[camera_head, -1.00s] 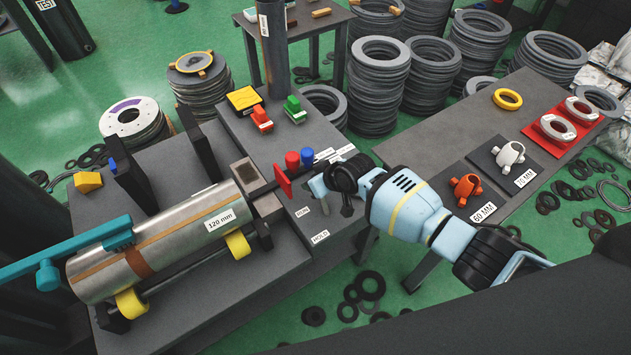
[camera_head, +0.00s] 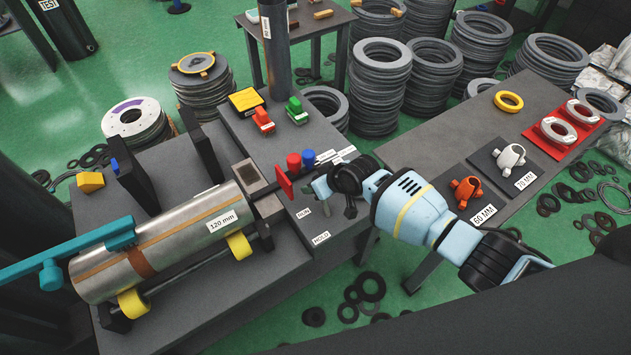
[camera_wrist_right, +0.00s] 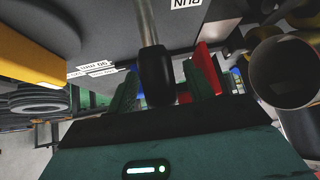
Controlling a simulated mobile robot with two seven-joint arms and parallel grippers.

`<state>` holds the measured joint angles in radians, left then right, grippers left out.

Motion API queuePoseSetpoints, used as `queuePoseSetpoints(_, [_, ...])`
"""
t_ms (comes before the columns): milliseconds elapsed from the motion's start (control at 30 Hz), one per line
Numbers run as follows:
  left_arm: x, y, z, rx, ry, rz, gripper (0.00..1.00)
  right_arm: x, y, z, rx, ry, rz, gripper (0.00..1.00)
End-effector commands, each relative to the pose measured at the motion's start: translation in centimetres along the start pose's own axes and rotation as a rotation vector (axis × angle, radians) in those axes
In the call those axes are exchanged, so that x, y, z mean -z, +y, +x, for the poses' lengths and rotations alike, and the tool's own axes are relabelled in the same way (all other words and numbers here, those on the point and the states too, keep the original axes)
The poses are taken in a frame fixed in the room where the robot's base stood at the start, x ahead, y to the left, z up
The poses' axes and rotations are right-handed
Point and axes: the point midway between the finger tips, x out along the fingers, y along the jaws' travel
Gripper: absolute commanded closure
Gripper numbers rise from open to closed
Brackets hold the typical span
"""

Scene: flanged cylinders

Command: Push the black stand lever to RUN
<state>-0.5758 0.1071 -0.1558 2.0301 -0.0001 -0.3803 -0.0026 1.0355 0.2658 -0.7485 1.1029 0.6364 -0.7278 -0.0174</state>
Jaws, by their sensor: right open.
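My right gripper (camera_head: 336,196) is over the right end of the dark stand bench, beside the RUN label (camera_head: 304,211) and above the HOLD label (camera_head: 321,238). In the right wrist view the lever shows as a metal rod with a black grip (camera_wrist_right: 156,75). The grip lies between the two spread dark fingers, with a gap visible on each side. The RUN label also shows upside down at the top of that view (camera_wrist_right: 187,4). In the head view the gripper largely hides the lever. My left gripper is not in view.
A steel cylinder marked 120 mm (camera_head: 180,240) lies on yellow rollers, with a teal bar (camera_head: 75,257) across its left end. A red plate (camera_head: 284,180) and blue and red knobs stand close left of the gripper. A side table (camera_head: 440,150) with flanged parts is on the right.

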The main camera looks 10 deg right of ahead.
Motion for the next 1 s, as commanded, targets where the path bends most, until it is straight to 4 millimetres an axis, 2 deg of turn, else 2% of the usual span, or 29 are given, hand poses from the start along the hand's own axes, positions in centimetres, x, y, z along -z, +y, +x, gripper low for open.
queuePoseSetpoints(33, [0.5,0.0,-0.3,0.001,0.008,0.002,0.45,0.3,0.1,-1.0,-0.002,0.004,-0.003,0.48])
queuePoseSetpoints(200, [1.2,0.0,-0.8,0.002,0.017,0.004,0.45,0.4,0.1,-3.5,-0.002,0.006,-0.002,0.48])
queuePoseSetpoints(400, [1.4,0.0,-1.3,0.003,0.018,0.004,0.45,0.2,0.0,-5.7,-0.001,0.003,-0.001,0.48])
queuePoseSetpoints(600, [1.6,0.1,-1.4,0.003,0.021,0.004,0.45,0.1,0.1,-6.5,-0.002,0.002,-0.001,0.48])
queuePoseSetpoints(1000, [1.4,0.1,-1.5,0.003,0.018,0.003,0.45,0.1,0.0,-6.5,-0.001,0.001,-0.001,0.48])
